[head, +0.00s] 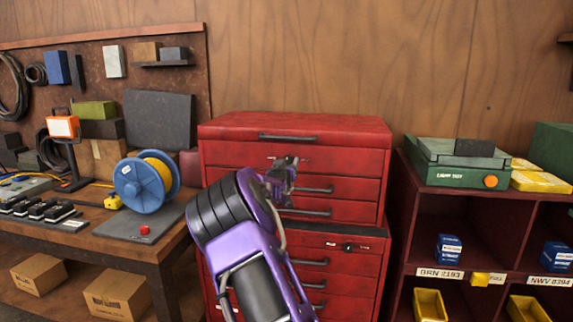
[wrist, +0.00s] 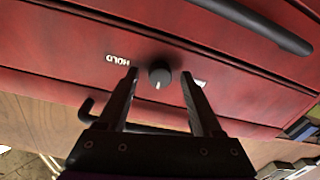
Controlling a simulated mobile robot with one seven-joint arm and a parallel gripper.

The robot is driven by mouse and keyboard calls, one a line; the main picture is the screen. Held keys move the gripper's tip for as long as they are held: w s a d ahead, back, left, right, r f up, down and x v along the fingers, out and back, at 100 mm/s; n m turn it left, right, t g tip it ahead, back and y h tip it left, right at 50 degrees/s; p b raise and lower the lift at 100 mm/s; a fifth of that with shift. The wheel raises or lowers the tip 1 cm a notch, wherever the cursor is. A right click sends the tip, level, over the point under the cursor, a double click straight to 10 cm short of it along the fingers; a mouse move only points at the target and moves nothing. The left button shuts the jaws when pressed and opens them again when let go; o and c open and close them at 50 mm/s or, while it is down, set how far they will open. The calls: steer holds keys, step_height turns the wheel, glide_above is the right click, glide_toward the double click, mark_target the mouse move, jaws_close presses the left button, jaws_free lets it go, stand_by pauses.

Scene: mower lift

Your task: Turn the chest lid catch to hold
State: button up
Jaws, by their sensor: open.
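The red tool chest (head: 345,160) stands against the wall in the head view, its lid (head: 330,127) down. In the wrist view the lid catch is a round black knob (wrist: 159,75) on the red front. Its white mark points toward the bottom of the picture. An upside-down HOLD label (wrist: 117,60) is left of it; a second label (wrist: 201,83) on the right is partly covered by a finger. My gripper (head: 290,163) is open at the chest's upper front, hiding the knob in the head view. In the wrist view the fingertips lie either side of the knob, with gaps.
A lower red cabinet with a dark knob (head: 348,247) is below the chest. A workbench (head: 150,248) with a blue reel (head: 137,183) is on the left. A dark red shelf unit (head: 400,225) stands on the right. Dark bar handles (head: 290,137) protrude from the chest.

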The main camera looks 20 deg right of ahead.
jaws_close()
steer(key=shift+f+m+b, duration=0.15)
steer(key=shift+m+b, duration=0.15)
steer(key=shift+b, duration=0.15)
steer(key=m+b, duration=0.2)
steer(key=b, duration=0.1)
steer(key=shift+f, duration=0.1)
steer(key=m+b, duration=0.3)
steer(key=m, duration=0.2)
steer(key=shift+h+b, duration=0.3)
steer(key=m+b, duration=0.1)
steer(key=m, duration=0.4)
steer(key=shift+r, duration=0.2)
steer(key=m, duration=0.5)
steer(key=shift+w+a+m+h, duration=0.1)
steer(key=shift+a+m+h, duration=0.05)
steer(key=shift+m+h, duration=0.2)
steer(key=shift+m, duration=0.25)
